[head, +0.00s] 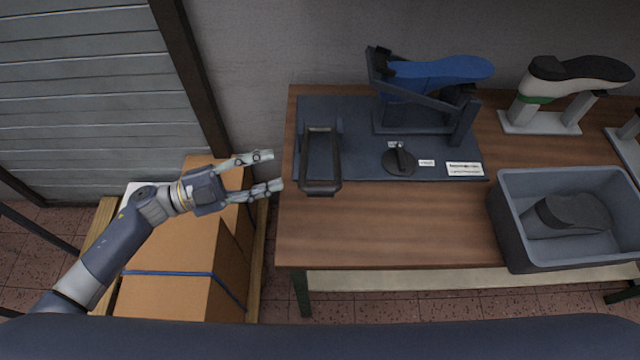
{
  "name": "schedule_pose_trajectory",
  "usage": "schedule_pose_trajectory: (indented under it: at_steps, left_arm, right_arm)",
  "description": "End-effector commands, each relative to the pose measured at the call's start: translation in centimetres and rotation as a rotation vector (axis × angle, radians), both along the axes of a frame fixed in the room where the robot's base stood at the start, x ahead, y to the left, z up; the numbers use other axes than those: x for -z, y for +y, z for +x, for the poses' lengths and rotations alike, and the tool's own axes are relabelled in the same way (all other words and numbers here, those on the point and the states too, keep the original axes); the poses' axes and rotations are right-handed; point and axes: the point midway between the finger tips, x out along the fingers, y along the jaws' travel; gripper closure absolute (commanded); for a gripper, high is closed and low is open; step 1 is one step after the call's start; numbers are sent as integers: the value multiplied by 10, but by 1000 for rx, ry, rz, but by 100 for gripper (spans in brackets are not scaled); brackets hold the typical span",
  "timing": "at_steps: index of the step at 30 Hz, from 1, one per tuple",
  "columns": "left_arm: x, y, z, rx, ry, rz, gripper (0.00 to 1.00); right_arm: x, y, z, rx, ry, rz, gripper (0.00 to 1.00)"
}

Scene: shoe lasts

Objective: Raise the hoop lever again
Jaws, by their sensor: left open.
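The hoop lever (320,187) is a dark rectangular loop at the left end of the dark mat (360,172). It lies low, with its near crossbar toward me at the mat's front edge. My left gripper (272,171) is open and empty, left of the hoop lever and apart from it, with its fingers pointing right toward it. The fingertips are close to the table's left edge. My right gripper is not in view.
A blue shoe last (440,70) sits on a dark stand (410,122) behind a round dark knob (398,163). A grey bin (512,232) holds a dark last (565,215). Cardboard boxes (165,297) stand under my left arm. The table's front left (370,230) is clear.

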Motion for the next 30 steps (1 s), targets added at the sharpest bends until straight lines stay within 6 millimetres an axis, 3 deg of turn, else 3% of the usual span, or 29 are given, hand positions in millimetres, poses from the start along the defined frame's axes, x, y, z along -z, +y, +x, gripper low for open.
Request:
schedule_pose_trajectory:
  at_steps: [3,8,14,24,30]
  left_arm:
    - [-14,-3,-30,170,-48,61,60]
    - [-18,-4,-50,274,-67,99,60]
    - [-22,-28,-52,286,-69,98,60]
    - [-22,-90,-51,281,-68,98,60]
    - [-19,-108,-51,281,-68,100,60]
  right_arm:
    - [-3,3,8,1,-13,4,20]
    - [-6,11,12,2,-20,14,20]
    - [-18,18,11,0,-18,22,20]
    - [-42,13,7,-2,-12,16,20]
    - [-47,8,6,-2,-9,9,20]
